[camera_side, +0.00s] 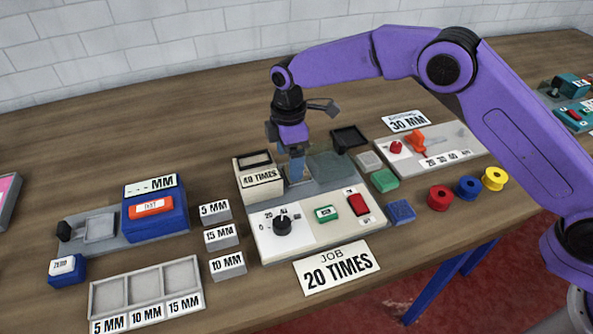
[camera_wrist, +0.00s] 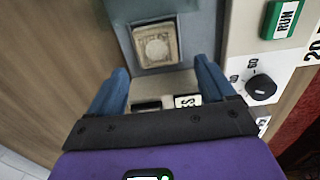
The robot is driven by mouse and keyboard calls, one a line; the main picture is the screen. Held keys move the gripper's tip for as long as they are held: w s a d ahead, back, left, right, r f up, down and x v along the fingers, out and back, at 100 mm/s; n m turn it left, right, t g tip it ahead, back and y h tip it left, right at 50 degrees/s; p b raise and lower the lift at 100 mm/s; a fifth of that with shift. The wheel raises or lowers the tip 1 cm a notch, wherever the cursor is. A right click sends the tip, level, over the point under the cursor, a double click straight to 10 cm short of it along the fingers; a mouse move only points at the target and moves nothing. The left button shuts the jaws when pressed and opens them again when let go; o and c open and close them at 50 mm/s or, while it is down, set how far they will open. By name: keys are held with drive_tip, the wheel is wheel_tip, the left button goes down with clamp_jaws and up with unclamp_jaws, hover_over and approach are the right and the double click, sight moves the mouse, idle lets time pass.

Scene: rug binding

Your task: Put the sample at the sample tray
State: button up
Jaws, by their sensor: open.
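A beige square piece with a worn round mark, which looks like the sample (camera_wrist: 155,42), lies on a grey pad of the machine in the wrist view. In the side view it is hidden or too small to tell. My gripper (camera_side: 296,172) is over the machine's grey bed, just right of the 40 TIMES box. In the wrist view my gripper (camera_wrist: 161,66) is open, its two blue fingers apart with nothing held between them. The sample lies just beyond the fingertips. A small black tray (camera_side: 350,138), possibly the sample tray, sits behind the machine to the right; no label on it shows.
The 40 TIMES box (camera_side: 259,178) stands close left of my gripper. The control panel (camera_side: 305,229) with a dial lies in front. Grey, green and blue blocks (camera_side: 400,211) and coloured spools (camera_side: 439,197) are to the right. The table behind is clear.

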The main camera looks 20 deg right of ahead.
sight(288, 170)
drive_tip(key=shift+a+f, duration=0.15)
drive_tip(key=shift+f, duration=1.35)
drive_tip(key=c, duration=1.2)
drive_tip(key=shift+r, duration=0.1)
